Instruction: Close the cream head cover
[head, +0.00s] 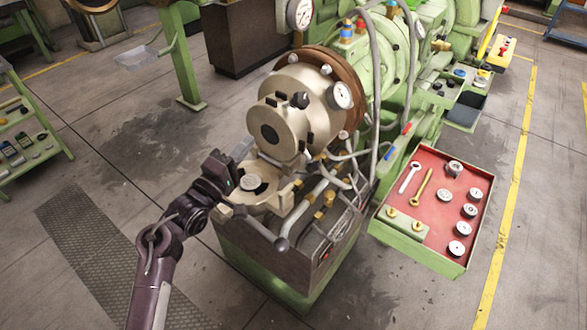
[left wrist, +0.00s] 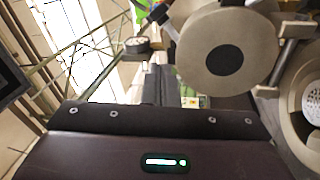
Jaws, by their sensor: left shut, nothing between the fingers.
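The cream extruder head (head: 292,88) stands on the green machine. What looks like its cream cover (head: 289,134), a thick round piece with a dark disc at its centre, stands up, open, above a cream ring (head: 272,201). A grey perforated plate (head: 252,182) sits in that ring. In the left wrist view the cover (left wrist: 257,40) is at upper right and the plate (left wrist: 312,100) at the right edge. My left gripper (head: 241,149) is shut and empty, just left of the cover; its dark fingers (left wrist: 160,84) show in the wrist view. Contact cannot be told. My right gripper is out of view.
Pipes and brass fittings (head: 318,208) crowd the right of the ring. A red-lined tray (head: 426,190) with tools and round parts stands at right. The floor at left is mostly free.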

